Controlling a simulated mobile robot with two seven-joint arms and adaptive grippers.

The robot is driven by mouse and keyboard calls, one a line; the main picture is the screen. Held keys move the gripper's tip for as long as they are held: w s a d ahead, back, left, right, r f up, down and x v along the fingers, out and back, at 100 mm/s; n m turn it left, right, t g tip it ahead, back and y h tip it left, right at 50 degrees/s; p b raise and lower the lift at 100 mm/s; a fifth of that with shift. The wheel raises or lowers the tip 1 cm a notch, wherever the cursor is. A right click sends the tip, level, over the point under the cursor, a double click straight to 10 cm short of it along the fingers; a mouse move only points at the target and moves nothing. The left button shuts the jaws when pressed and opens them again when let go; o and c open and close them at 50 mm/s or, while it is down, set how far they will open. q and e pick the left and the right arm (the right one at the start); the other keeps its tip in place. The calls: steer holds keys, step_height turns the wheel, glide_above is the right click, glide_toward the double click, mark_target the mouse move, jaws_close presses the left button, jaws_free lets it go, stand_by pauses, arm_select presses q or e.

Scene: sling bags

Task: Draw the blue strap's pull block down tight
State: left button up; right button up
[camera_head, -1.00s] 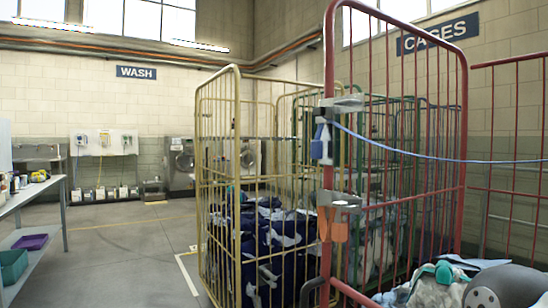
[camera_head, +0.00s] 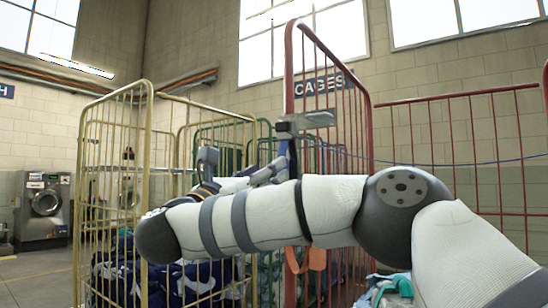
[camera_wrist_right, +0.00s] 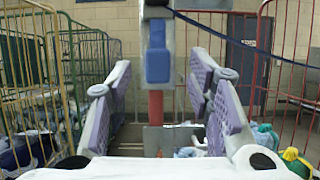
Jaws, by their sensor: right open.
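The blue pull block (camera_wrist_right: 158,66) hangs upright below a grey buckle on the red cage post in the right wrist view. In the head view the buckle (camera_head: 306,121) shows, but my right arm and gripper mostly hide the block. The blue strap (camera_head: 452,164) runs right from the post; it also shows in the right wrist view (camera_wrist_right: 232,41). My right gripper (camera_head: 272,171) is at the post. Its open fingers lie left and right of the block in the wrist view, with gaps on both sides. My left gripper is not in view.
A yellow cage (camera_head: 147,190) with dark blue laundry stands left of the red cage (camera_head: 289,80). An orange piece (camera_head: 316,259) hangs lower on the red post. Another red frame (camera_head: 466,95) stands at the right. Floor is clear at far left.

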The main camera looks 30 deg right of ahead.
steer(key=p+x, duration=0.1)
steer(key=x, duration=0.6)
steer(key=shift+r, duration=0.15)
steer(key=shift+w+d, duration=0.25)
steer(key=shift+d, duration=0.05)
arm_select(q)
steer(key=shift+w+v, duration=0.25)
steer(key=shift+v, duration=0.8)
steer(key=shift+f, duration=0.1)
